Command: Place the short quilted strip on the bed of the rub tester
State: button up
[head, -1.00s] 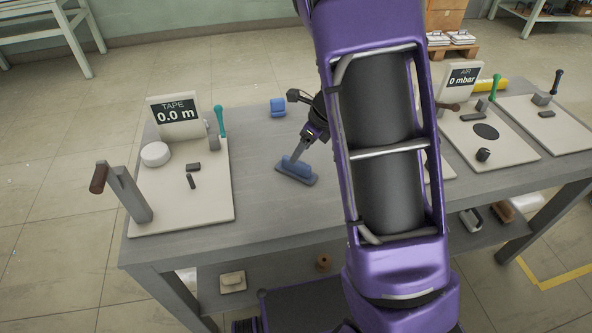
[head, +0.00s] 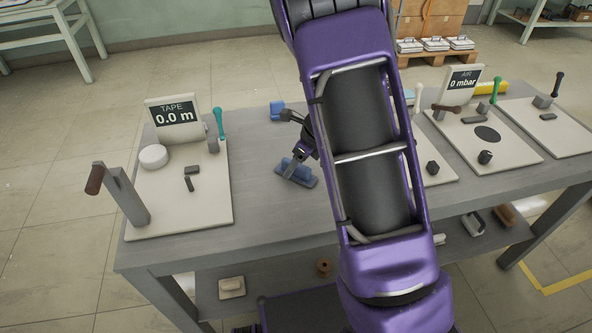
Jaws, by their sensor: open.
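A blue piece with a raised block-like part (head: 292,172) lies on the grey table's middle; it may be one of the quilted strips. A smaller blue piece (head: 277,109) lies behind it near the table's far edge. Which is the short strip I cannot tell. My gripper (head: 300,164) is open, low over the nearer blue piece, its fingers small and partly hidden; contact cannot be made out. No station is labelled as the rub tester. A pale board (head: 440,172), partly hidden behind my arm, carries a white-tipped lever and a dark knob.
On the left stands a tape station (head: 173,113) reading 0.0 m, with a brown-handled post (head: 121,194). On the right are an air station (head: 463,79) reading 0 mbar and another lever board (head: 552,118). Bare tabletop (head: 265,215) lies in front of the blue piece.

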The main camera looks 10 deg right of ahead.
jog(key=shift+f, duration=0.2)
dwell(0.3)
grip_shut()
